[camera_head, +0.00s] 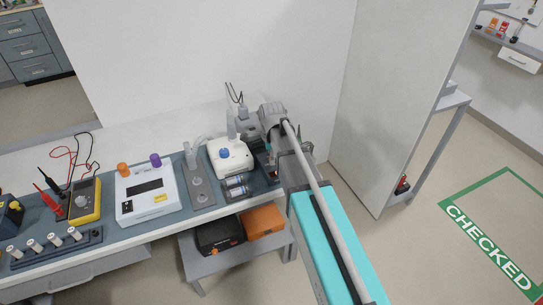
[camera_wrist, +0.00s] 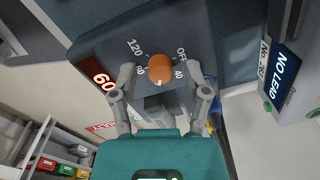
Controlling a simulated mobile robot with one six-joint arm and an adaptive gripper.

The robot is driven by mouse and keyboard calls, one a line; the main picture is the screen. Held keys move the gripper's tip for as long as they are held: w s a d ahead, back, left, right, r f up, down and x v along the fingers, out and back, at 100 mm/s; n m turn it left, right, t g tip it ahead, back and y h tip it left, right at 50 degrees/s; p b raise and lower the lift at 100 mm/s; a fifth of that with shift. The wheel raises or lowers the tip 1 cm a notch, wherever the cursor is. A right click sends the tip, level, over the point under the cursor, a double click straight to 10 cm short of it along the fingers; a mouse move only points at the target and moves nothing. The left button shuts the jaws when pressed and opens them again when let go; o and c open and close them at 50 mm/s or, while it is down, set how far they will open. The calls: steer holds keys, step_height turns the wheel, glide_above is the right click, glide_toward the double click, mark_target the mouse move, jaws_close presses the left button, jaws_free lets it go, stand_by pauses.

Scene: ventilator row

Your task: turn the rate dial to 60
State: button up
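The rate dial is a round orange knob (camera_wrist: 160,68) on a dark blue-grey panel (camera_wrist: 215,38) in the wrist view. Printed marks around it include OFF, 40, 120 and one at left that looks like 80. Its white pointer mark faces down in the picture, between the 40 and the left mark. A red display (camera_wrist: 102,80) beside it reads 60. My gripper (camera_wrist: 162,92) is open, its fingers apart on either side below the dial, with no clear contact. In the head view my gripper (camera_head: 246,122) is at the bench's right end; the dial cannot be made out there.
A grey unit with a blue NO LEAD screen (camera_wrist: 282,74) stands at right in the wrist view. On the bench are a white blue-knobbed device (camera_head: 230,157), a white box (camera_head: 147,192) and a yellow meter (camera_head: 85,200). A tall white partition (camera_head: 400,80) stands right of my arm.

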steer(key=shift+n, duration=0.4)
steer(key=n, duration=2.2)
steer(key=shift+n+g, duration=0.3)
steer(key=shift+n, duration=0.1)
steer(key=shift+r+p, duration=0.4)
steer(key=shift+p, duration=0.05)
step_height(320, 180, up, 13)
steer(key=p, duration=1.3)
steer(key=s+d+f+m+b, duration=0.2)
steer(key=s+d, duration=0.3)
steer(key=s, duration=0.3)
steer(key=s+d+f+m+b, duration=0.3)
steer(key=s+d, duration=0.2)
steer(key=s, duration=0.4)
steer(key=shift+d+f+m, duration=0.2)
steer(key=shift+m, duration=0.1)
